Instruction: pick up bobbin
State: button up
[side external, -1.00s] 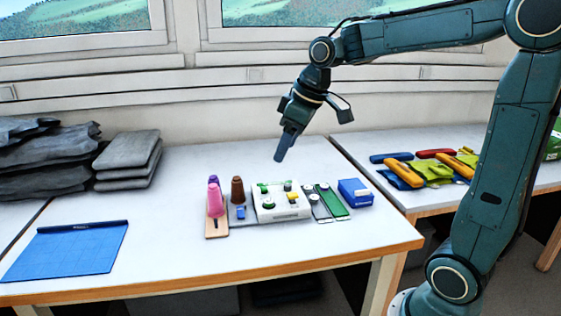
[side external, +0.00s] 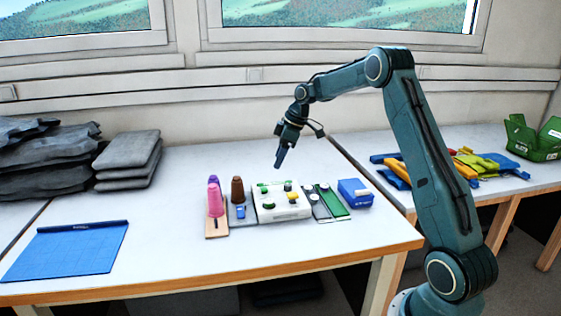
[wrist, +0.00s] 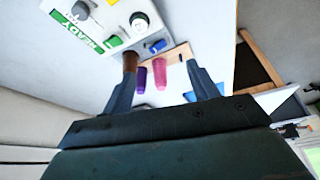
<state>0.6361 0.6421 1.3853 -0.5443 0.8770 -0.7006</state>
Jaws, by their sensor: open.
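Three tapered bobbin-like cones stand left of the middle of the table: a pink one (side external: 215,200) in front, a purple one (side external: 213,180) behind it, and a brown one (side external: 237,190) to the right. Pink and purple are on a light wooden board (side external: 217,229); the brown one is at a grey plate. I cannot tell which is the task's bobbin. My gripper (side external: 280,160) is open and empty, above the table behind the white box. In the wrist view, the pink (wrist: 160,86) and purple (wrist: 141,80) cones show between the fingers; the brown one (wrist: 130,61) is by the left fingertip.
The white box (side external: 268,213) with green and yellow knobs stands right of the cones. Further right are a green strip (side external: 334,204) and a blue box (side external: 355,192). A blue mat (side external: 70,250) lies left. Grey folded cloths (side external: 128,150) are stacked at the back left.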

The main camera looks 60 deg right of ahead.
jog(key=d+f, duration=0.5)
jog(key=shift+w+f+n+y, duration=0.3)
jog(key=shift+w+n, duration=0.05)
jog(key=shift+n, duration=0.05)
jog(key=shift+f, duration=0.1)
send_over(269, 202)
jog(key=s+d, duration=0.2)
jog(key=shift+w+d+f, duration=0.1)
jog(key=shift+f, duration=1.85)
jog(key=shift+d+f, duration=0.1)
jog(key=shift+f, duration=1.8)
jog(key=shift+x, duration=2.6)
jog(key=c, duration=1)
